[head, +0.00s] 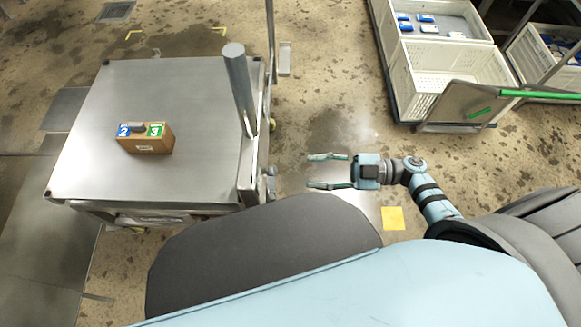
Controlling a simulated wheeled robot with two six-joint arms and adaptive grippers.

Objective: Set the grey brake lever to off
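A thick grey upright bar (240,82) stands at the right edge of a steel-topped cart (95,165); it may be the brake lever, but I cannot tell for sure. A small grey piece (270,183) also sticks out low on the cart's right side, near my gripper. No off marking is legible. My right gripper (322,171) is open and empty, its fingers pointing left toward the cart's near right corner, with a gap of floor between. My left gripper is out of view.
A brown block (147,145) with blue and green numbered labels and a grey piece on top sits on the cart. White crates (440,75) stand on a trolley at the upper right. A yellow floor patch (393,218) lies near my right arm. Wet floor between cart and trolley is clear.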

